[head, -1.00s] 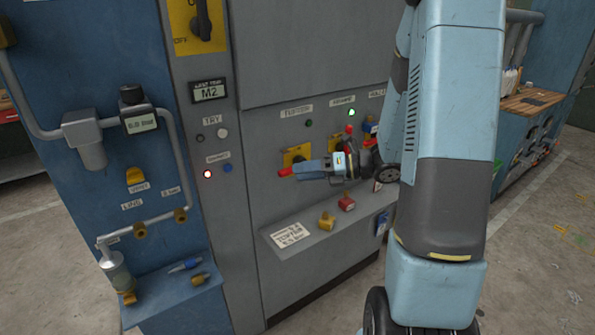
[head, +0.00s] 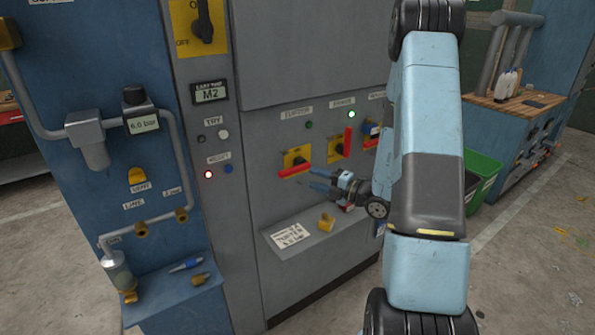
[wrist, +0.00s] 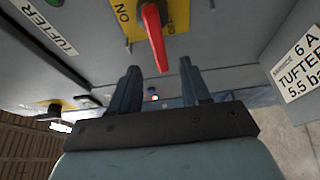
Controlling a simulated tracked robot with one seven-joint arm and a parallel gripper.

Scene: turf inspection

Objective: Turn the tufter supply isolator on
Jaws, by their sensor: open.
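The tufter isolator (head: 297,157) has a yellow plate and a red handle (head: 295,171) that lies roughly level in the head view, under the TUFTOR-like label. In the wrist view the red handle (wrist: 156,36) points from the yellow plate (wrist: 125,20), marked ON, toward the gap between my fingers. My gripper (head: 317,181) is open and empty, just below and right of the handle. The wrist view shows its two fingers (wrist: 158,88) apart, with the handle's tip beyond them. I cannot tell whether anything touches.
A shelf (head: 308,240) below carries a yellow padlock-like item (head: 326,222) and a white label (head: 291,236). A red lamp (head: 208,174) is lit at left.

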